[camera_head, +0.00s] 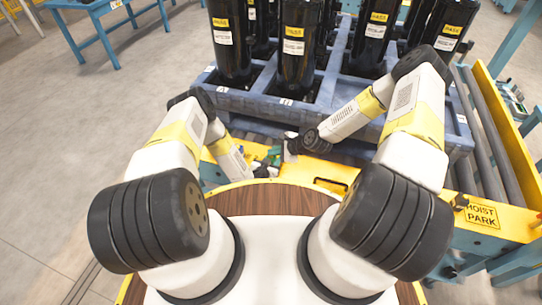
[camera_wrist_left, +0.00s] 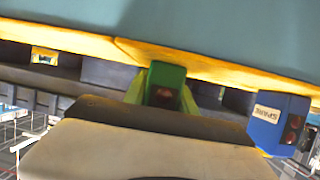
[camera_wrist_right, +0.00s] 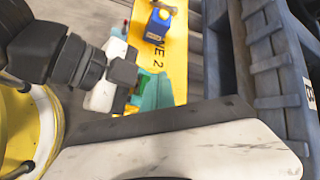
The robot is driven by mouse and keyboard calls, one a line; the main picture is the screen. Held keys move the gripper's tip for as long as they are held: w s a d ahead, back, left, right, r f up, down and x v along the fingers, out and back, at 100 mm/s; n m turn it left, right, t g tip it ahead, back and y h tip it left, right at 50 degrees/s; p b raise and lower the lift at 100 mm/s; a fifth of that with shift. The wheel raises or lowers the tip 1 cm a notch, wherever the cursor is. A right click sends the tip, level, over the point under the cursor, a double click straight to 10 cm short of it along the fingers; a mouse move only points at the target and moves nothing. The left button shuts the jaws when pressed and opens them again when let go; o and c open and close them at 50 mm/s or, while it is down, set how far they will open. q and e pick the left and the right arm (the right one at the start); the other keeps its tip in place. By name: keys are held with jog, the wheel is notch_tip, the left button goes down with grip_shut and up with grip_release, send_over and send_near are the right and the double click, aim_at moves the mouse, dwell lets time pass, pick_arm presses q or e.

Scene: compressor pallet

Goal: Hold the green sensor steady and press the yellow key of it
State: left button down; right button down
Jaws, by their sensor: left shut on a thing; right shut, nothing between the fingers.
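The green sensor (camera_wrist_left: 165,84) is between the finger pads of my left gripper (camera_wrist_left: 164,98), which is shut on it. A dark reddish window faces the left wrist camera; its yellow key is not visible there. In the head view my left gripper (camera_head: 258,166) is low at the front edge of the yellow deck, small and partly hidden by my arm. My right gripper (camera_head: 276,154) is close beside it, coming from the right. The right wrist view shows the teal fingertips of my right gripper (camera_wrist_right: 151,90), shut and empty. Contact with the key cannot be made out.
A blue spare sensor (camera_wrist_right: 157,25) with a yellow top part stands on the yellow deck (camera_wrist_right: 172,60); it also shows in the left wrist view (camera_wrist_left: 278,122). Behind is a blue pallet (camera_head: 262,104) with several black compressors (camera_head: 297,45). A roller conveyor (camera_head: 497,135) lies right.

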aim_at(273, 158)
jog(key=shift+f, duration=0.2)
jog(key=shift+r, duration=0.85)
jog(key=shift+r, duration=2.55)
pick_arm(q)
jog(key=c, duration=0.9)
grip_release()
jog(key=shift+s, duration=0.1)
